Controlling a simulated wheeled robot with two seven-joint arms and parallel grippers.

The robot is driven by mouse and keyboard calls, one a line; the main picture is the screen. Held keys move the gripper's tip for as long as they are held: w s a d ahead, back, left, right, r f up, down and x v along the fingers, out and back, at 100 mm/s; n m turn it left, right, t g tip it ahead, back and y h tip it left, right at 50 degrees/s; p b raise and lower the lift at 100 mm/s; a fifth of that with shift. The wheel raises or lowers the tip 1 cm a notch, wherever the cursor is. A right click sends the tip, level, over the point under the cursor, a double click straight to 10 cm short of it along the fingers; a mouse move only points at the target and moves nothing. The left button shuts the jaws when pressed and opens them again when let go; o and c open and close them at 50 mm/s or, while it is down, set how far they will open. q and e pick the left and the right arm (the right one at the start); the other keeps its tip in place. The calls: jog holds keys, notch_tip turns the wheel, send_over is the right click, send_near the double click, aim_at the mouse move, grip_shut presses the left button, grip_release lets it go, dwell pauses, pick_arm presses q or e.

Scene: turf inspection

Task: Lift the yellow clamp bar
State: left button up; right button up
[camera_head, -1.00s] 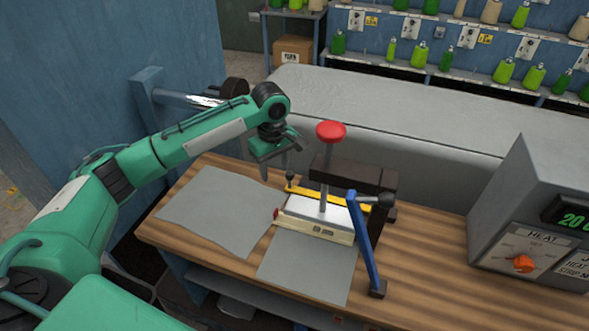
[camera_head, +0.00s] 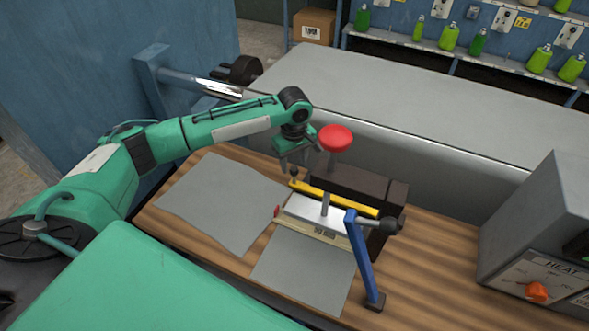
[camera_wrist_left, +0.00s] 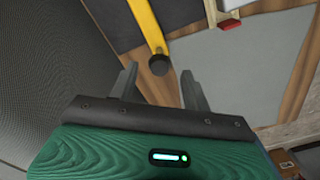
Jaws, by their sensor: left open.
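The yellow clamp bar (camera_head: 335,198) lies across a small press on the wooden bench, with a black knob (camera_head: 294,172) at its left end. The bar also shows in the left wrist view (camera_wrist_left: 146,24), its dark knob (camera_wrist_left: 159,64) just ahead of the gap between my fingertips. My left gripper (camera_head: 292,162) is above the bar's knob end, open and empty; its two fingers show apart in the left wrist view (camera_wrist_left: 159,78). My right gripper is not in view.
The press has a red round knob (camera_head: 335,138) on a post, close right of my gripper, and a blue lever (camera_head: 365,260). Grey sheets (camera_head: 220,200) lie on the bench (camera_head: 440,270). A grey heater box (camera_head: 545,230) stands at the right.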

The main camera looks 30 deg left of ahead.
aim_at(294, 168)
pick_arm(q)
notch_tip(294, 168, down, 4)
jog(key=shift+f+p, duration=0.15)
jog(key=shift+p, duration=0.2)
jog(key=shift+f, duration=0.7)
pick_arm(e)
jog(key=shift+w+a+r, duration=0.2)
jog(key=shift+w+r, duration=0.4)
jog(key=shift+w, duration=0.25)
pick_arm(q)
jog(key=shift+c, duration=0.9)
grip_shut()
jog(key=shift+r, duration=0.1)
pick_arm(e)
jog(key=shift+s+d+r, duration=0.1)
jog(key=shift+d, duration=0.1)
